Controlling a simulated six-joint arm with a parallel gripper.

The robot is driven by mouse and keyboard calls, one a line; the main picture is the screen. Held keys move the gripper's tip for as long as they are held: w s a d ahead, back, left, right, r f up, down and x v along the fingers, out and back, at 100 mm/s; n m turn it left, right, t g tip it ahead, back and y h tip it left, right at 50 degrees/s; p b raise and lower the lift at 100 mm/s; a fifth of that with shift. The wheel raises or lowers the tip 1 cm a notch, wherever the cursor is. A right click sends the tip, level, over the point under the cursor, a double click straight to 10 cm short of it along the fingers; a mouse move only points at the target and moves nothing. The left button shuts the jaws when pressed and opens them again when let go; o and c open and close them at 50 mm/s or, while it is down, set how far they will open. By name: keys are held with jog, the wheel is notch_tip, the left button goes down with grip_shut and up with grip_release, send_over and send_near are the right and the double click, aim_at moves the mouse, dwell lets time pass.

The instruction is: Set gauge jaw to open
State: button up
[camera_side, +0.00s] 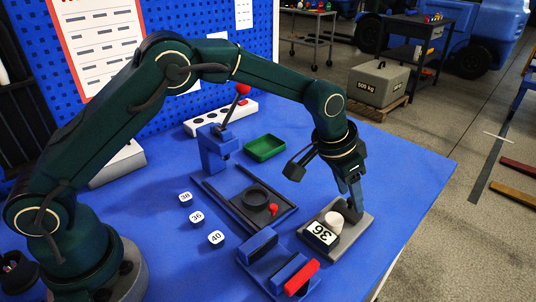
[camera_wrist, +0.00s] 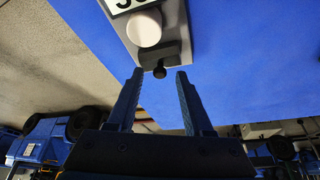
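A blue fixture (camera_side: 263,268) with two raised parallel blocks stands at the table's front; it looks like the gauge jaw. A red bar (camera_side: 301,277) sits along its right block. I cannot tell whether the jaw is open or shut. My gripper (camera_side: 353,200) points down over the far end of a grey block, away from the blue fixture. In the wrist view my gripper (camera_wrist: 157,76) has its fingers apart, with a small dark knob (camera_wrist: 159,72) showing between the tips. Contact with the knob cannot be told.
The grey block (camera_side: 361,228) carries a white dome (camera_side: 334,219) and a plate marked 36 (camera_side: 321,234). A dark frame with a ring (camera_side: 256,196) and a blue post (camera_side: 213,150) stand left of it. Number tiles (camera_side: 197,217) and a green tray (camera_side: 264,147) lie nearby. The right table area is clear.

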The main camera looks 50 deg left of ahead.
jog(key=shift+v, duration=2.55)
jog(key=s+a+r+n+t, duration=0.1)
jog(key=s+a+r, duration=0.3)
jog(key=r, duration=0.3)
jog(key=s+a+r+n+t, duration=0.1)
jog(key=s+a+r+t, duration=0.15)
jog(key=a+r, duration=0.3)
jog(key=s+a+f+n+g+y, duration=0.1)
jog(key=s+a+f, duration=0.1)
jog(key=s, duration=0.6)
jog(key=s+a+f+n+g, duration=0.1)
jog(key=s+f, duration=0.3)
jog(key=s, duration=0.5)
jog(key=shift+a+f+y, duration=0.3)
jog(key=shift+a+y, duration=0.1)
